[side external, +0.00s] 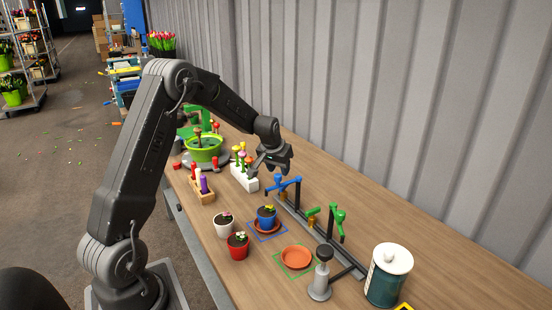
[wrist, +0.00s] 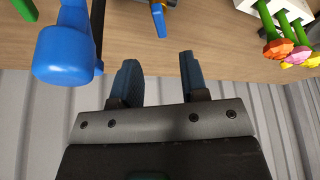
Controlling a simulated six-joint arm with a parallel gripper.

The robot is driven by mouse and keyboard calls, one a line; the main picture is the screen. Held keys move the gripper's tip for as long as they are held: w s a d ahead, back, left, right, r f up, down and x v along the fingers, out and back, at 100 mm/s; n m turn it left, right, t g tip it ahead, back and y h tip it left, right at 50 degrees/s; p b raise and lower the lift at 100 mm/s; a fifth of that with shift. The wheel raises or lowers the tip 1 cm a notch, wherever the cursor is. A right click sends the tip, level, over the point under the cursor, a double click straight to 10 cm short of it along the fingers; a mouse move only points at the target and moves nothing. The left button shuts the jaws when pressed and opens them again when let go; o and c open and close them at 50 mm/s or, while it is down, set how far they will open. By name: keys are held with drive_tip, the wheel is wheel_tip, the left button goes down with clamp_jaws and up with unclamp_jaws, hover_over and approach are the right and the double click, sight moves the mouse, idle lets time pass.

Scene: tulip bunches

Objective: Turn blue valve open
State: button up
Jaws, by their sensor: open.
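The blue valve's lever (wrist: 158,20) shows at the top of the wrist view, with a brass-coloured part at its base. The blue spout head (wrist: 65,55) is large and close at the left of that view. In the side view the blue valve and spout (side external: 279,179) stand on a dark pipe rail on the bench. My gripper (wrist: 160,80) is open and empty, with the lever ahead of the gap between its fingers and apart from them. In the side view my gripper (side external: 271,168) is just above and behind the blue spout.
A green valve and spout (side external: 338,217) stand farther along the rail. A white block with flowers (side external: 244,177) is left of the blue valve. A blue pot (side external: 266,222), an empty terracotta saucer (side external: 296,257) and a lidded jar (side external: 387,280) stand in front. A corrugated wall (side external: 400,110) runs behind.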

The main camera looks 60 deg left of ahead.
drive_tip(key=v, duration=0.5)
drive_tip(key=shift+r, duration=0.1)
drive_tip(key=shift+w+a+g+h, duration=1.1)
drive_tip(key=shift+w+a+g, duration=0.35)
drive_tip(key=shift+w+g, duration=0.85)
drive_tip(key=shift+t, duration=0.3)
drive_tip(key=f, duration=1.3)
drive_tip(key=shift+w, duration=0.3)
clamp_jaws()
